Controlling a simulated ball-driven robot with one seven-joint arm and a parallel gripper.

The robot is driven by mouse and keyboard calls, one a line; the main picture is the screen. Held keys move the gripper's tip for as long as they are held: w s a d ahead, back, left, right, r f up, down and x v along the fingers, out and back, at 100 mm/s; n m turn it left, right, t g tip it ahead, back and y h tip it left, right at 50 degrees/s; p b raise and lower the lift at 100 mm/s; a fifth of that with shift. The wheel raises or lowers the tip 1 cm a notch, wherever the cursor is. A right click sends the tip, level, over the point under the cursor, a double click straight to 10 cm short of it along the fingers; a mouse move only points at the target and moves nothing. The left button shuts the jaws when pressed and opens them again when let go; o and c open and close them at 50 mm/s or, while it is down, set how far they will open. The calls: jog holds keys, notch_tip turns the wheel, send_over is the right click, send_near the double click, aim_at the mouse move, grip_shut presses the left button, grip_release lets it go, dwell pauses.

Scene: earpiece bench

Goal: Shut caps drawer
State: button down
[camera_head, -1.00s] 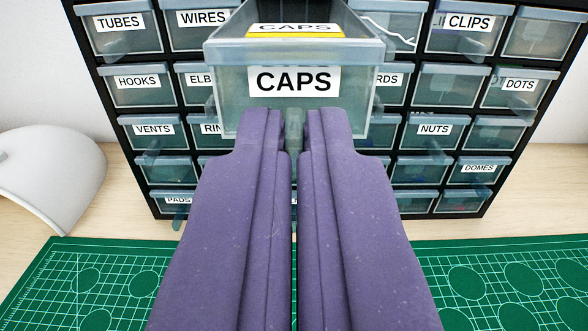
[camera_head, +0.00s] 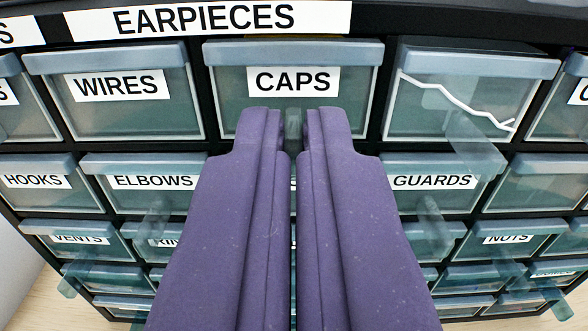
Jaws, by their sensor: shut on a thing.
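The caps drawer (camera_head: 226,95) is in the top row at the middle of the cabinet, with a white CAPS label on its clear front. Its front now looks about level with the drawers beside it; a small remaining gap cannot be told from here. My gripper (camera_head: 293,118) is at the lower middle of the drawer front, its two purple fingers shut on the drawer's small tab handle (camera_head: 293,128). The fingers hide part of the drawers below.
The wires drawer (camera_head: 117,105) is to the left, and a drawer with a white line on its front (camera_head: 440,122) to the right. An EARPIECES sign (camera_head: 205,20) runs above.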

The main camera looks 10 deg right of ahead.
jog(key=c, duration=1.3)
grip_release()
jog(key=s, duration=0.2)
jog(key=s+a+p, duration=0.1)
jog(key=s, duration=0.4)
jog(key=shift+s+a+p, duration=0.25)
jog(key=shift+s+p, duration=0.05)
jog(key=shift+p, duration=0.05)
